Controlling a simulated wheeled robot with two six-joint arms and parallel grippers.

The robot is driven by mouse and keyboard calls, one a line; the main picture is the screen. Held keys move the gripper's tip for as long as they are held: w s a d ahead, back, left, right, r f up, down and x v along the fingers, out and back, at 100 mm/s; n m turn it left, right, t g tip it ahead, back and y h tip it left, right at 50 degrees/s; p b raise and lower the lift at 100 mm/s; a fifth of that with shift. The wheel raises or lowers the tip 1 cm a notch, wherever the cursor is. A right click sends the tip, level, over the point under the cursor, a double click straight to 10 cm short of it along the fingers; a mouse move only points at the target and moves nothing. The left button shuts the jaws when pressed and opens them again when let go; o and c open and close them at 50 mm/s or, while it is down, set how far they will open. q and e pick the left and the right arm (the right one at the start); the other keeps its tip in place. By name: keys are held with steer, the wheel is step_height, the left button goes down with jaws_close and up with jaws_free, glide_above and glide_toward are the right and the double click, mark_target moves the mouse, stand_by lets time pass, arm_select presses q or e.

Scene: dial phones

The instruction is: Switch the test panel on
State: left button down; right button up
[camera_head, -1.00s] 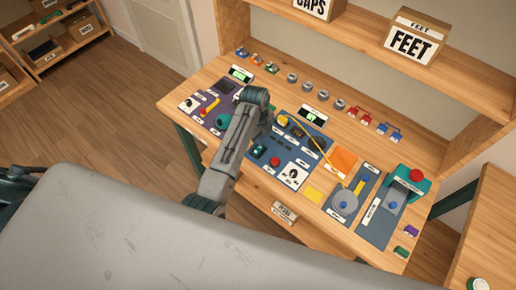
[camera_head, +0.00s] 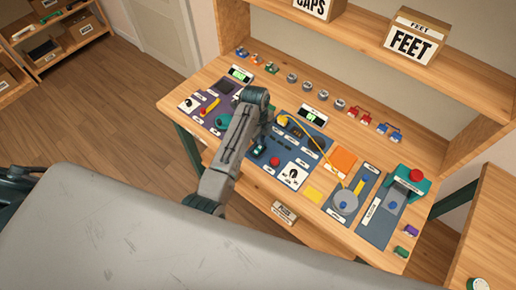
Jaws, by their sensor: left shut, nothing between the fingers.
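A blue panel (camera_head: 312,150) lies in the middle of the workbench, with a yellow cable, a red button (camera_head: 275,161) and a white plate with a black knob (camera_head: 292,174). A small display (camera_head: 313,116) with a green light stands behind it. My left arm reaches over the panel's left side. My left gripper (camera_head: 261,149) is shut and empty, low over the panel's left part, beside the red button. Whether it touches anything there cannot be told. The arm hides part of the panel's left edge, and the labels are too small to read. My right gripper is not in view.
A purple panel (camera_head: 197,110) with knobs lies left of the arm. An orange pad (camera_head: 344,160), a grey round plate (camera_head: 345,203) and a teal box with a red button (camera_head: 415,175) lie to the right. Small parts line the back, and a shelf carries a FEET box (camera_head: 412,42).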

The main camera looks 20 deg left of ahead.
arm_select(q)
steer(key=shift+f, duration=0.3)
steer(key=shift+f+b, duration=0.45)
steer(key=shift+f, duration=0.25)
stand_by(0.5)
steer(key=shift+r, duration=0.1)
step_height(320, 180, up, 3)
steer(key=shift+f+p, duration=0.2)
steer(key=shift+p, duration=0.9)
steer(key=shift+r, duration=2.2)
